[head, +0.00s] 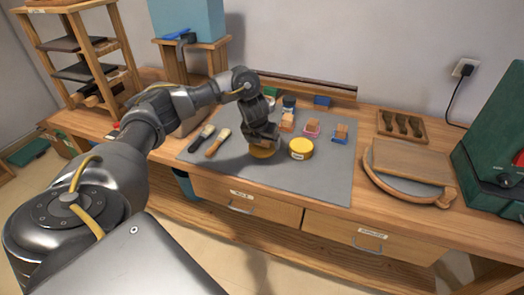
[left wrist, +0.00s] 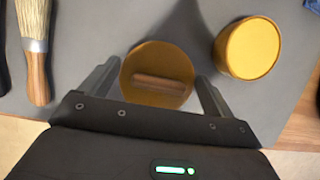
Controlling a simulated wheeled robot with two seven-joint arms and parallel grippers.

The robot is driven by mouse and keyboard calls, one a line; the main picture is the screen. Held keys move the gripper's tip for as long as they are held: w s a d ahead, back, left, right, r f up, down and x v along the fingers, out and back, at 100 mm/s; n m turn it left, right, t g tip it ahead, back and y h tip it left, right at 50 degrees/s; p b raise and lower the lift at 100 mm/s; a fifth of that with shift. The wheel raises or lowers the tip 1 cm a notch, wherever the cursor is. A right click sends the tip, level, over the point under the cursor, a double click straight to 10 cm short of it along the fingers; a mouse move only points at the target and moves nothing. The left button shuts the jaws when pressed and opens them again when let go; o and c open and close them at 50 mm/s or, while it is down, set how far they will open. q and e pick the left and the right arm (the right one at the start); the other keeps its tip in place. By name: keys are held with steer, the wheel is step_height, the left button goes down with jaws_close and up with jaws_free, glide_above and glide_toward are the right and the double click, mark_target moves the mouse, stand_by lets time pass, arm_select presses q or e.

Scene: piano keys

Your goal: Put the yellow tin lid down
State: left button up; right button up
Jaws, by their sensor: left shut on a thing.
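The yellow tin lid (head: 262,153) is a round ochre disc with a wooden bar across its top, low over the grey mat. My left gripper (head: 264,145) points down at it. In the left wrist view the two fingers stand on either side of the lid (left wrist: 157,94), shut on it. I cannot tell whether the lid touches the mat. A round yellow tin (head: 301,149) with a pale label stands just right of the gripper, apart from it; its top also shows in the left wrist view (left wrist: 248,48). My right gripper is not in view.
Two brushes (head: 217,142) lie left of the gripper. Several small wood-topped blocks (head: 312,129) stand behind the tin. The grey mat (head: 325,180) is clear at front right. A round board (head: 410,185) and a green machine (head: 495,140) are farther right.

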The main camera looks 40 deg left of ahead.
mark_target(261, 148)
arm_select(q)
steer(key=f+b, duration=0.4)
steer(key=shift+w+a, duration=0.15)
steer(key=shift+a, duration=0.1)
steer(key=shift+a+f, duration=0.15)
steer(key=shift+a, duration=0.15)
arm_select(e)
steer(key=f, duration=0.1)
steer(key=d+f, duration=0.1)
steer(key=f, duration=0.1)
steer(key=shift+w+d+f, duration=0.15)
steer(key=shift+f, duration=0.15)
arm_select(q)
steer(key=o, duration=0.7)
steer(key=shift+f+b, duration=0.1)
steer(key=shift+b, duration=0.2)
